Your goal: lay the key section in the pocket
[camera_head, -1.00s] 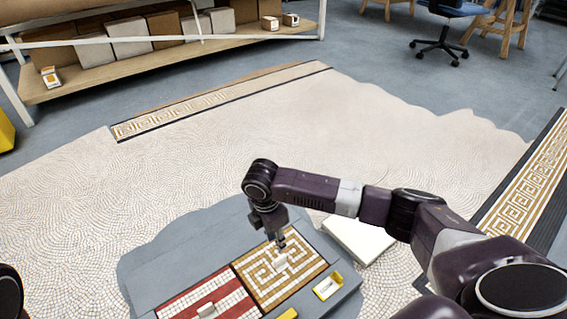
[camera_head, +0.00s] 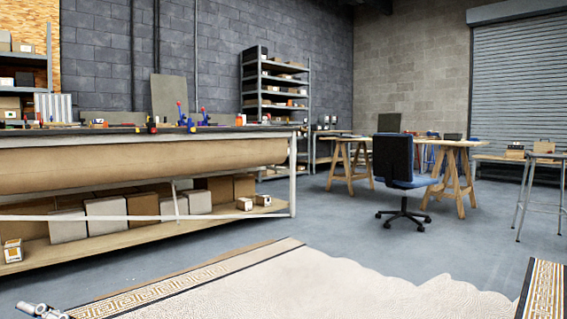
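The key section and the pocket are out of the picture, and so is the panel work seen earlier. My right gripper is not in view. A small grey metallic part (camera_head: 40,310) pokes up at the bottom left edge. It may belong to my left gripper, but too little shows to tell whether it is open or shut, or whether it holds anything.
A pale mosaic floor (camera_head: 320,287) with a Greek-key border (camera_head: 190,285) lies ahead. A long workbench (camera_head: 150,160) with boxes beneath stands at left. A blue office chair (camera_head: 395,165) and trestle table (camera_head: 455,146) stand behind. Grey floor (camera_head: 335,228) between is clear.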

